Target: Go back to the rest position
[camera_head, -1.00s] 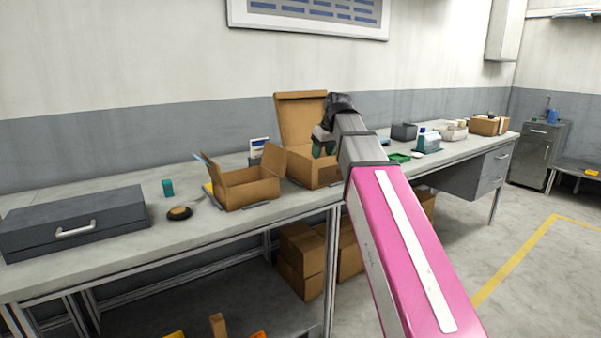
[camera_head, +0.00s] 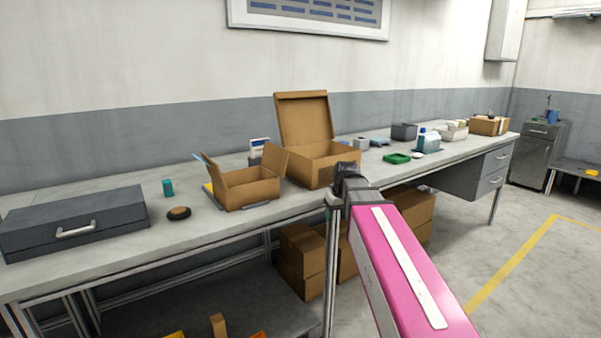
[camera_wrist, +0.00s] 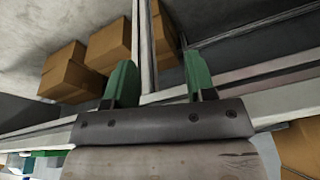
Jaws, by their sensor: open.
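My gripper (camera_wrist: 158,82) shows in the wrist view with its two green fingers spread apart and nothing between them. Beyond the fingers are the bench frame and cardboard boxes under the bench. In the head view my pink arm reaches up from the bottom right, and its dark wrist is at the front edge of the workbench (camera_head: 240,228), before the tall open cardboard box (camera_head: 325,172). The fingers are hidden in the head view.
A smaller open carton (camera_head: 248,192), a dark round item (camera_head: 178,213), a teal item (camera_head: 168,187) and a grey case (camera_head: 75,222) stand on the bench to the left. A green tray (camera_head: 397,158) lies to the right. Stacked boxes (camera_head: 300,262) sit below. The floor at right is clear.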

